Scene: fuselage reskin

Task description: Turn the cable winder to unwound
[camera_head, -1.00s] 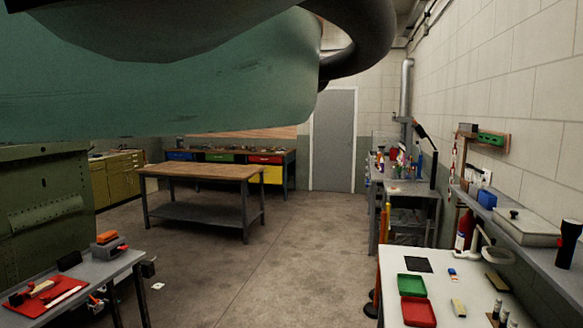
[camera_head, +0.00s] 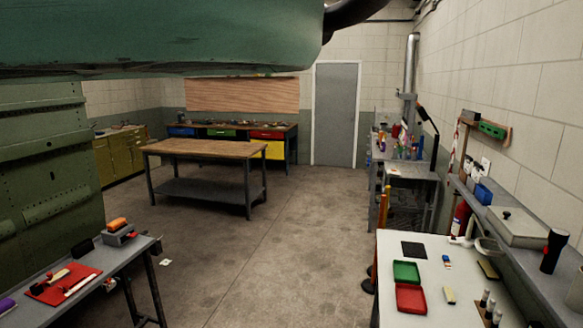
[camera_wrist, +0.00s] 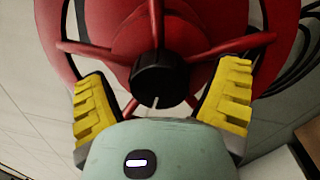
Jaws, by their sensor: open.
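The cable winder (camera_wrist: 215,20) fills the upper part of the wrist view as a red reel with red spokes. A round black knob (camera_wrist: 160,78) sits at its hub, with a white mark at its lower edge. My gripper (camera_wrist: 162,72) is open, with one yellow-padded finger on each side of the knob. Gaps show between the pads and the knob. I cannot tell how far the fingers are from the reel in depth. I do not make out the winder in the head view.
Black cable coils (camera_wrist: 294,60) hang right of the reel. In the head view, a white table (camera_head: 425,262) and wall shelf (camera_head: 520,262) stand at the right. A grey bench (camera_head: 100,268) is at the lower left. Open floor (camera_head: 270,235) lies between.

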